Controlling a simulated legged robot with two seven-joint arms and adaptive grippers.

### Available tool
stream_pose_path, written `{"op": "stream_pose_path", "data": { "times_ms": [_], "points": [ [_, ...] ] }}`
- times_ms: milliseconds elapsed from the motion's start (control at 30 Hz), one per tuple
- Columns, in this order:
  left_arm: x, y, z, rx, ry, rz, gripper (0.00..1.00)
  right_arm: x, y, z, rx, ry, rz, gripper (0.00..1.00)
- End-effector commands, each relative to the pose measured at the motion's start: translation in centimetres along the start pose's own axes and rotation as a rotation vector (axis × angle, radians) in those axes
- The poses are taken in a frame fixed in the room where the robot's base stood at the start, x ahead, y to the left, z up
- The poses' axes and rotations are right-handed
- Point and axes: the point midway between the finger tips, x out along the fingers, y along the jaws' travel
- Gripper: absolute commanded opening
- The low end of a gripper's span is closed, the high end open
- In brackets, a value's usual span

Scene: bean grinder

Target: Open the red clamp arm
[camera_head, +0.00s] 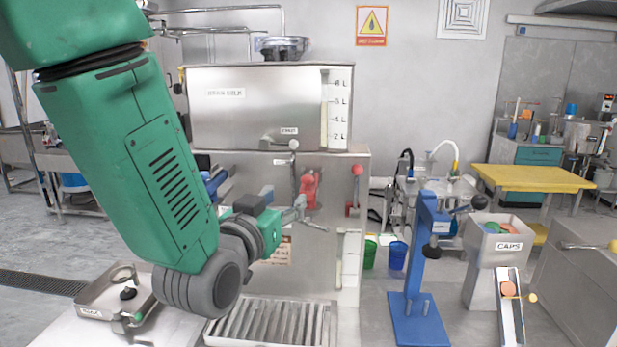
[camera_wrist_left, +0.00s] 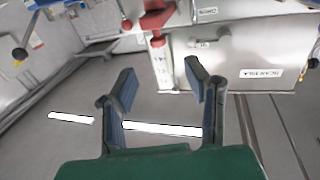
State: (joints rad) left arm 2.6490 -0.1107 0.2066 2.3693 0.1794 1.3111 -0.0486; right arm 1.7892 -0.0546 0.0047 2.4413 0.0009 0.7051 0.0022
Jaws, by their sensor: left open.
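The red clamp arm (camera_head: 309,187) is on the front of the steel machine, below the tank and right of its middle. In the left wrist view a red part (camera_wrist_left: 155,18), which looks like this clamp, shows at the top beyond the fingers. My left gripper (camera_head: 280,204) is in front of the machine, just left of and slightly below the clamp in the picture. Its two fingers are spread and empty, also in the left wrist view (camera_wrist_left: 160,72). I cannot tell whether a fingertip touches the clamp. My right gripper is not in view.
The bean milk tank (camera_head: 255,115) is above the clamp. A red-knobbed lever (camera_head: 357,171) is at its right. A slatted drain tray (camera_head: 270,325) lies below, with a metal tray (camera_head: 95,300) at left. A blue press (camera_head: 424,265) and caps bin (camera_head: 497,240) stand at right.

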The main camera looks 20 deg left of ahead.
Motion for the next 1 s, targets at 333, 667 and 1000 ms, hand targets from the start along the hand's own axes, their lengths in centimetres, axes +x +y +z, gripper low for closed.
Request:
{"op": "stream_pose_path", "data": {
  "times_ms": [333, 667, 1000],
  "points": [
    [7.7, 0.1, 0.0, 0.000, -0.001, 0.000, 0.42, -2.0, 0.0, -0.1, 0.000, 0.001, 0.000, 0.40],
    [10.9, 0.0, 0.1, 0.001, -0.002, 0.001, 0.42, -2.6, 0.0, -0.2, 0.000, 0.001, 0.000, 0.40],
    [11.1, 0.1, 0.1, 0.001, -0.001, 0.001, 0.25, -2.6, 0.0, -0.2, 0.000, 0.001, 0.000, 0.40]
  ]
}}
